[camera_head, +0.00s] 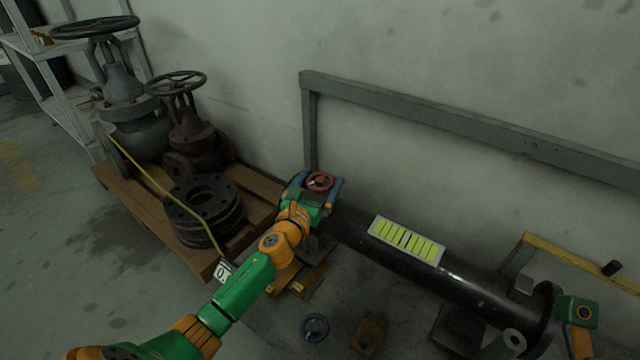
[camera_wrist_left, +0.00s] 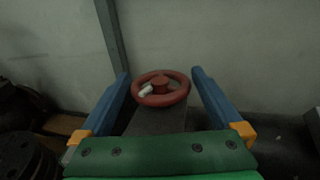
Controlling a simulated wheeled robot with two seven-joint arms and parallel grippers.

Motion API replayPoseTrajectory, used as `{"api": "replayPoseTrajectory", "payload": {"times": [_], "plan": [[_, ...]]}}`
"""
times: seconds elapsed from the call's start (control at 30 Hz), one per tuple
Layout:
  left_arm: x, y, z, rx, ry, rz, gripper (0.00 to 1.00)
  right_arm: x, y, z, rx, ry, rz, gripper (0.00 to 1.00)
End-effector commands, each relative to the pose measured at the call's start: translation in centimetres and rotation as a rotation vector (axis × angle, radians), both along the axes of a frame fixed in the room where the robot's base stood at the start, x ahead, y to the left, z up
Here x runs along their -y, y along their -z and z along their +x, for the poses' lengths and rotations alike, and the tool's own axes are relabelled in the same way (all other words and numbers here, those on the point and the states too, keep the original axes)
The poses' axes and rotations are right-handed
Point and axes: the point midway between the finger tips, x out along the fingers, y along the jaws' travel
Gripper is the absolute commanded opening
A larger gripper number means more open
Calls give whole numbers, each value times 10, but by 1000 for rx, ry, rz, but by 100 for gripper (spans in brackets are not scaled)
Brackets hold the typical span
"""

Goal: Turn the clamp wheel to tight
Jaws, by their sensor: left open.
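The clamp wheel is a small red handwheel (camera_head: 320,181) near the left end of the black pipe. In the left wrist view the red wheel (camera_wrist_left: 161,88) sits centred, with a pale mark on the left of its hub. My left gripper (camera_head: 318,187) is open, with one blue finger on each side of the wheel. In the left wrist view the left gripper's fingers (camera_wrist_left: 162,88) stand apart from the rim, with a gap on both sides.
A black pipe (camera_head: 390,256) with a yellow-striped label runs to the lower right. A wooden pallet (camera_head: 143,208) at left bears two large valves and stacked flanges. A grey rail (camera_head: 420,112) stands along the wall. A small dark handwheel (camera_head: 315,327) lies on the floor.

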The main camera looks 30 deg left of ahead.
Motion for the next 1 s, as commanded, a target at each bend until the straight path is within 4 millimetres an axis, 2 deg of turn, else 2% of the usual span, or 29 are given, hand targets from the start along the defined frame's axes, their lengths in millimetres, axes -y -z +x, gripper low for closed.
{"api": "replayPoseTrajectory", "payload": {"times": [0.17,0.27,0.43,0.47,0.77,0.9,1.0], "plan": [[0,0,0,0,0,0,100,0,0,0,0,0,0,0],[0,0,0,0,0,0,78,0,0,0,0,0,0,0],[0,0,0,0,0,0,32,0,0,0,0,0,0,0],[0,0,0,0,0,0,30,0,0,0,0,0,0,0],[-1,0,0,0,58,5,30,0,1,1,-3,0,-2,0],[-2,1,0,-1,144,6,30,-1,4,2,-5,0,-5,0],[-3,3,0,-1,224,6,30,-1,-2,-5,48,4,-1,0]]}}
